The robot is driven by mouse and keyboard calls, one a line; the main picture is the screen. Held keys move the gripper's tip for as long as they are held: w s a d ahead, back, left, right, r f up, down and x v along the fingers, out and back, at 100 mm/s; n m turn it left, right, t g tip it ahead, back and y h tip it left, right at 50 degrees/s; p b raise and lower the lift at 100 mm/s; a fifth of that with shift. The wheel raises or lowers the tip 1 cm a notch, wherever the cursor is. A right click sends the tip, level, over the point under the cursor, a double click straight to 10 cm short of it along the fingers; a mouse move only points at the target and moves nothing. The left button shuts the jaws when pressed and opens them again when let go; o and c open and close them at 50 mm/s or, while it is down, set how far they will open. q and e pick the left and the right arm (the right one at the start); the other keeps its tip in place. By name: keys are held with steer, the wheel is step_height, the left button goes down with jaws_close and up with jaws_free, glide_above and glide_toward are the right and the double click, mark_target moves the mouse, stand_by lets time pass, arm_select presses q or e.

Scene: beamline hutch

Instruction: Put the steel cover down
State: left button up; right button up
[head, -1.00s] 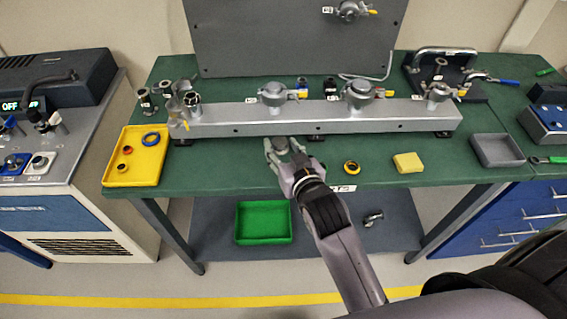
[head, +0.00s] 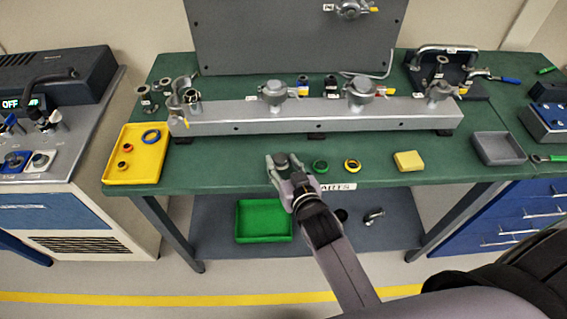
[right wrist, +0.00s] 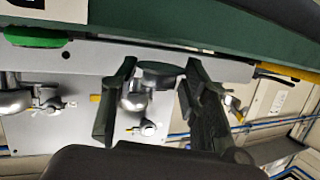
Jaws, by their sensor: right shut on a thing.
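My right gripper (head: 283,165) is shut on a small round grey piece, the steel cover (head: 281,158). It is over the front part of the green bench top (head: 225,170), in front of the long steel beam. I cannot tell whether the cover touches the bench. In the right wrist view the cover (right wrist: 160,69) shows as a grey disc between the two dark fingers (right wrist: 158,95). My left gripper is not in view.
A green ring (head: 320,167), a ring with yellow (head: 352,165) and a yellow block (head: 408,161) lie right of the gripper. The steel beam (head: 320,124) with clamped fittings stands behind. A yellow tray (head: 147,173) is at left, a grey tray (head: 498,149) at right.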

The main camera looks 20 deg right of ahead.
steer(key=shift+f, duration=0.4)
steer(key=o, duration=1.2)
steer(key=shift+c, duration=0.2)
steer(key=shift+r, duration=0.1)
steer(key=shift+r, duration=0.25)
steer(key=shift+r+p, duration=0.3)
steer(key=shift+r, duration=0.25)
steer(key=b+v, duration=0.2)
steer(key=v, duration=1)
steer(key=shift+f, duration=0.25)
